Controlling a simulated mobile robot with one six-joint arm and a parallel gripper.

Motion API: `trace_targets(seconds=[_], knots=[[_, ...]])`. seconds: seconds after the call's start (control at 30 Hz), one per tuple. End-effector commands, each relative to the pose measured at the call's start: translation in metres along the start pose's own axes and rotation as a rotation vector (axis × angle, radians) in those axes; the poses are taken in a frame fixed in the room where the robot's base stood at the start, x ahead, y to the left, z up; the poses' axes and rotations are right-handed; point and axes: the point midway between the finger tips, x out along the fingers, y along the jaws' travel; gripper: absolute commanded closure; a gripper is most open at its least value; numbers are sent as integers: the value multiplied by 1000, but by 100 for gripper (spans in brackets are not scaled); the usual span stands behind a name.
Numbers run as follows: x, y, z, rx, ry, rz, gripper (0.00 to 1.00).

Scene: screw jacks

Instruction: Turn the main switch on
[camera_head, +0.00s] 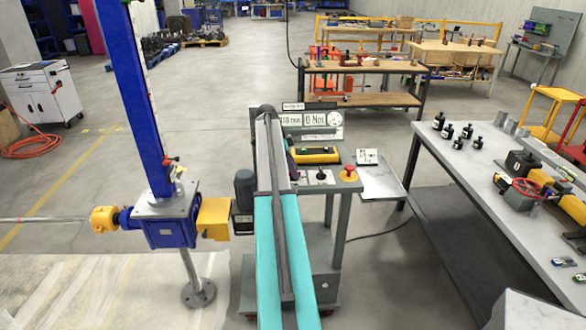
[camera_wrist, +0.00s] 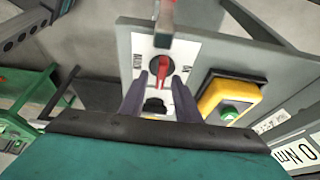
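In the wrist view, a red rotary switch knob (camera_wrist: 162,68) sits on a white plate with black lettering. I take it as the main switch. Its handle looks roughly upright in the picture. The two dark fingers of my gripper (camera_wrist: 160,100) are spread apart, with a gap between them. The knob shows beyond and between the fingertips; I cannot tell whether they touch it. A black part shows lower between the fingers.
A yellow box (camera_wrist: 212,100) with a green button (camera_wrist: 229,113) stands right of the switch in the wrist view. A display panel (camera_head: 310,120) stands behind. A grey workbench (camera_head: 480,180) is at right. A blue column (camera_head: 133,90) stands at left.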

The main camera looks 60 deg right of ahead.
Motion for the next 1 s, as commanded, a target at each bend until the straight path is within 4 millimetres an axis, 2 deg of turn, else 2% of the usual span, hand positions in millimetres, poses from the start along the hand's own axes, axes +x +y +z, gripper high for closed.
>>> trace_targets(seconds=[0.23, 0.4, 0.43, 0.77, 1.0], knots=[[0, 0, 0, 0, 0, 0, 70], [0, 0, 0, 0, 0, 0, 99], [0, 0, 0, 0, 0, 0, 100], [1, 1, 1, -15, -1, -4, 100], [2, 2, 2, -87, -1, -35, 100]])
